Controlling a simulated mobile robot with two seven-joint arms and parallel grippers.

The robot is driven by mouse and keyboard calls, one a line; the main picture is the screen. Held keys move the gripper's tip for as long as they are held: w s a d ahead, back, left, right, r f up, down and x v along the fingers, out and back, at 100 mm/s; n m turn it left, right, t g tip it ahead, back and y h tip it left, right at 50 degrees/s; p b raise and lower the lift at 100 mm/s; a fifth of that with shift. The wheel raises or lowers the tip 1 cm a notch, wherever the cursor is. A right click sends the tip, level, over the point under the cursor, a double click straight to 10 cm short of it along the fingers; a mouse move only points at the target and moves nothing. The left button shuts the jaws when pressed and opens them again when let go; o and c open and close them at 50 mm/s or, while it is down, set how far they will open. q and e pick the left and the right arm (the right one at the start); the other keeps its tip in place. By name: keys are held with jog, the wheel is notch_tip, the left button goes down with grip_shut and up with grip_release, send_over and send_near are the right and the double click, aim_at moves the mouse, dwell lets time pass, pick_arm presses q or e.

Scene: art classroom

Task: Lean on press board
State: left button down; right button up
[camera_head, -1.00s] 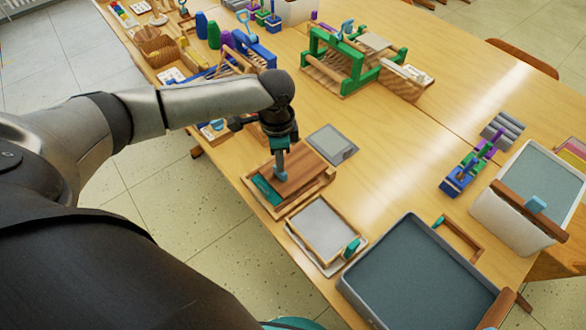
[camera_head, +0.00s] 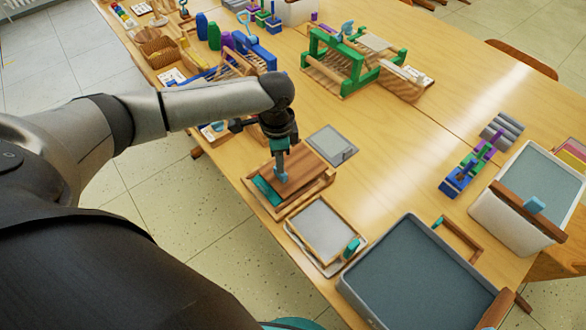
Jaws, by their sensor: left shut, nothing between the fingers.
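The press board (camera_head: 307,171) is a brown wooden board lying in a shallow wooden frame near the table's front edge. A teal strip (camera_head: 267,190) shows along its front left side. My left gripper (camera_head: 281,177) points straight down over the board, its light blue fingertips together with nothing between them. The tips appear to touch the board's top near its middle; exact contact is hard to tell. My right gripper is not in view.
A framed screen (camera_head: 322,227) lies just in front of the board, and a grey flat plate (camera_head: 333,143) behind it. A large grey tub (camera_head: 417,275) and a white bin (camera_head: 518,205) stand at right. A green wooden frame (camera_head: 342,62) stands behind.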

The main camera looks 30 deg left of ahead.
pick_arm(q)
jog(key=shift+s+d+f+p, duration=0.1)
jog(key=shift+s+f+p, duration=0.2)
dwell(2.4)
jog(key=r+p, duration=0.2)
jog(key=p, duration=0.1)
jog(key=r+p, duration=0.1)
jog(key=shift+w+r, duration=0.25)
jog(key=shift+r, duration=0.15)
notch_tip(320, 180, up, 4)
jog(key=p, duration=0.4)
jog(key=shift+f+p, duration=0.15)
jog(key=shift+p, duration=0.25)
